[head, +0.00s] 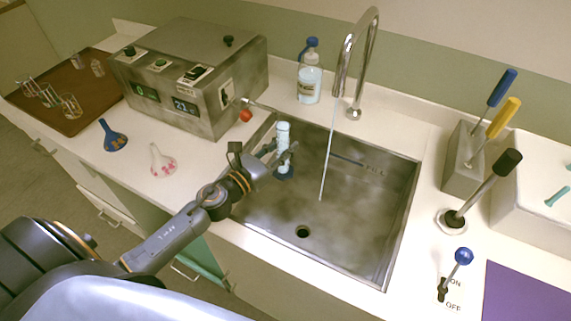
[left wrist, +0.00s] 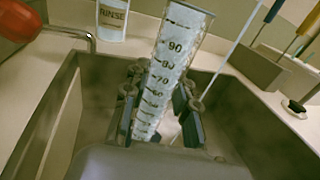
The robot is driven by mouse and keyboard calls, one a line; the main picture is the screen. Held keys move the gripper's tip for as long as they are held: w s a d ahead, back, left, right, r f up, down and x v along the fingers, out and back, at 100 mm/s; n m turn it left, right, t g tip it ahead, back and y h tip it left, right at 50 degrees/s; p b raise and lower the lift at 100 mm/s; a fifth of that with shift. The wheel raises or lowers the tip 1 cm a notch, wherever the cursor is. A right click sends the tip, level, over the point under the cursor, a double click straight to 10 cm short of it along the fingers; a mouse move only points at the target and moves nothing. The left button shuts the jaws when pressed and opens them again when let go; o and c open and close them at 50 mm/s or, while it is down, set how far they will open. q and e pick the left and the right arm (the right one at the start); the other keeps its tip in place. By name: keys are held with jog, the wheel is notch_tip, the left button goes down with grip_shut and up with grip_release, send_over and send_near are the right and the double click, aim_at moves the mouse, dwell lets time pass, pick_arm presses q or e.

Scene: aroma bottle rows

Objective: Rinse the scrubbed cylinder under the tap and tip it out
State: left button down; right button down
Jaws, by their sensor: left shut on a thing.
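My left gripper (head: 275,160) is shut on a graduated cylinder (head: 283,133) and holds it over the left part of the sink (head: 384,244). In the left wrist view the cylinder (left wrist: 172,62) stands slightly tilted between the fingers (left wrist: 161,110), with whitish stuff inside or on its wall and dark scale marks. A chrome tap (head: 341,75) at the back runs a thin stream of water (head: 328,150) into the sink. The stream is to the right of the cylinder, apart from it. My right gripper is not in view.
A rinse bottle (head: 310,82) stands behind the sink. A grey machine (head: 190,80) with a red knob is at left. Brushes stand in a holder (head: 463,160) at right, near a blue-knobbed lever (head: 463,257). Flasks and a brown tray (head: 76,118) are at far left.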

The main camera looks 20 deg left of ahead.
pick_arm(q)
jog(key=shift+w+a, duration=0.15)
jog(key=shift+w, duration=0.1)
jog(key=shift+s+f+m, duration=0.1)
jog(key=shift+m, duration=0.2)
jog(key=shift+f, duration=0.1)
jog(key=shift+d+f+m, duration=0.25)
jog(key=shift+m, duration=0.45)
jog(key=shift+f, duration=0.1)
jog(key=shift+d+f+m, duration=0.2)
jog(key=shift+m, duration=0.5)
